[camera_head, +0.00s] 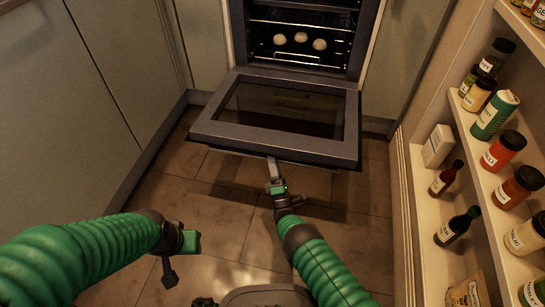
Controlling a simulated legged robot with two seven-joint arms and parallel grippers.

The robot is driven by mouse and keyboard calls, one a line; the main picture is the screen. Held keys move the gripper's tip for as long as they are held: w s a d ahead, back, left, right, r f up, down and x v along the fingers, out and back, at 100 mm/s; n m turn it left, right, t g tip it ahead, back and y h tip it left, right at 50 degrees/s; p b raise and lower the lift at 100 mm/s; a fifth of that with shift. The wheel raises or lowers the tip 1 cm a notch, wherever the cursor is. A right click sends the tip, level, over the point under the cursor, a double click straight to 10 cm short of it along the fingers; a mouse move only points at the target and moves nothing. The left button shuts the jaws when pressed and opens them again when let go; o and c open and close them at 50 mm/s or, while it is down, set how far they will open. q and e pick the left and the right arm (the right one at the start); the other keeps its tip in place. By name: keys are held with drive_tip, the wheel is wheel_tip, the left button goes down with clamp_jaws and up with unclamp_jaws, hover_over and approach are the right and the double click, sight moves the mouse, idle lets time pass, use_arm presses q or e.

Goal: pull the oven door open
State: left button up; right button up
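The oven door (215,130) is hinged down and lies open, nearly level, in front of the oven (370,35). Its dark glass panel faces up. A thin handle bar runs under its front edge, mostly hidden. My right gripper (272,166) reaches up from below to the middle of this front edge and seems to touch the handle there. Its fingers look close together, but their grip on the handle is hidden. My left gripper (180,252) hangs above the floor at the lower left, away from the door. Its finger opening cannot be made out.
Inside the oven, 3 pale round pieces (300,39) sit on a rack. Cabinets (65,90) stand at the left. An open shelf (428,205) with several jars and bottles lines the right. The tiled floor (225,205) before the door is clear.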

drive_tip(key=shift+a+r, duration=0.15)
drive_tip(key=shift+a, duration=0.05)
drive_tip(key=shift+s, duration=0.25)
drive_tip(key=v, duration=0.7)
drive_tip(key=shift+d+f+p, duration=0.15)
drive_tip(key=shift+f+p, duration=0.2)
drive_tip(key=shift+f, duration=0.05)
